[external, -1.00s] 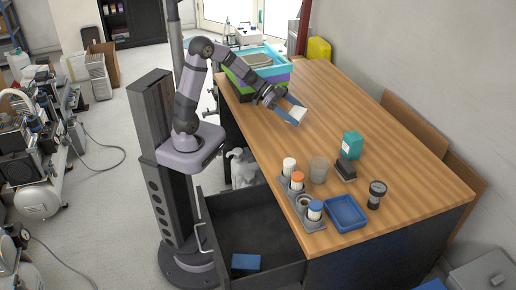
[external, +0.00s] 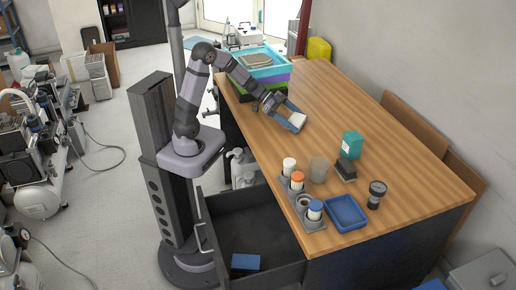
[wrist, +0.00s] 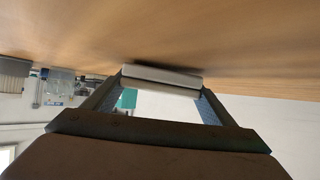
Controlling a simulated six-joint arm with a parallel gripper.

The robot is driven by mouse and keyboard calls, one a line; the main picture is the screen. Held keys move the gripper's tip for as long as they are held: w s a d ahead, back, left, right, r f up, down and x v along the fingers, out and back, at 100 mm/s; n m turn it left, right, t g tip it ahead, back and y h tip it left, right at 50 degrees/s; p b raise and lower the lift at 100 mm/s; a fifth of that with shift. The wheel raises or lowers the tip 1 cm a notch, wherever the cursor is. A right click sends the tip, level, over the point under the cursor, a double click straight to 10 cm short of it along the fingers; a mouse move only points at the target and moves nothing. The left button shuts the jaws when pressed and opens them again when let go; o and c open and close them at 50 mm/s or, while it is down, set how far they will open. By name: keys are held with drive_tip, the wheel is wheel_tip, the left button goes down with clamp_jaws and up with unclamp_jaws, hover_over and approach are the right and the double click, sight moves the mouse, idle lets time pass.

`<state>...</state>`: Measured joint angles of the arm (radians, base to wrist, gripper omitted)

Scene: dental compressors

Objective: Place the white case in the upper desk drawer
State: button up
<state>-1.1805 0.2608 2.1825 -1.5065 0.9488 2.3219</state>
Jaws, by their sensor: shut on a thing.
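The white case (external: 297,120) is between the fingers of my gripper (external: 293,118), over the left part of the wooden desk. In the wrist view the white case (wrist: 161,79) spans the gap between both fingertips (wrist: 160,88), close to the wood surface; I cannot tell whether it touches. My gripper is shut on it. The upper desk drawer (external: 250,225) is pulled open at the desk's near left side. A blue box (external: 245,262) lies inside it, and the rest of its floor is bare.
Stacked coloured trays (external: 262,62) stand at the desk's far end. The desk's middle is clear.

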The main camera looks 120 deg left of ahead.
sight(295, 118)
drive_tip(key=o, duration=1.4)
drive_tip(key=p, duration=0.3)
drive_tip(key=shift+r, duration=0.35)
drive_tip(key=b+v, duration=0.2)
drive_tip(key=v, duration=0.4)
drive_tip(key=shift+s+a, duration=0.1)
drive_tip(key=shift+o, duration=0.4)
drive_tip(key=shift+s+r, duration=0.25)
drive_tip(key=shift+s, duration=0.2)
